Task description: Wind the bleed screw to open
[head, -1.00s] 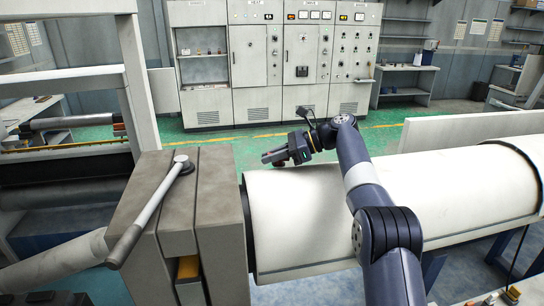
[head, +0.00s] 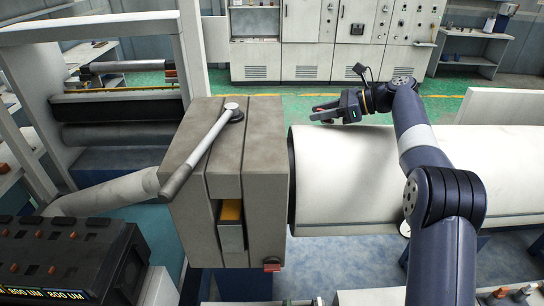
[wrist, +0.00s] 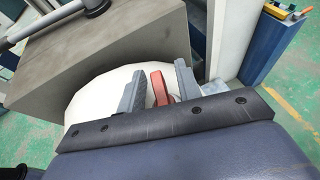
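I cannot tell for sure which part is the bleed screw. A small red piece (head: 272,264) sticks out at the lower front of the grey block (head: 262,150) and may be it. A long metal lever (head: 205,150) lies across the block's top; its dark pivot also shows in the wrist view (wrist: 96,5). My gripper (head: 322,112) is over the white barrel, right of the block and well apart from the red piece. In the wrist view its two fingers (wrist: 160,85) stand apart, with a red bar (wrist: 161,88) between them. A gap shows left of this bar; I see no firm grip.
The white barrel (head: 350,175) runs right from the block under my arm. A yellow part (head: 230,210) sits in the block's front slot. White control cabinets (head: 330,40) stand behind; green floor lies between.

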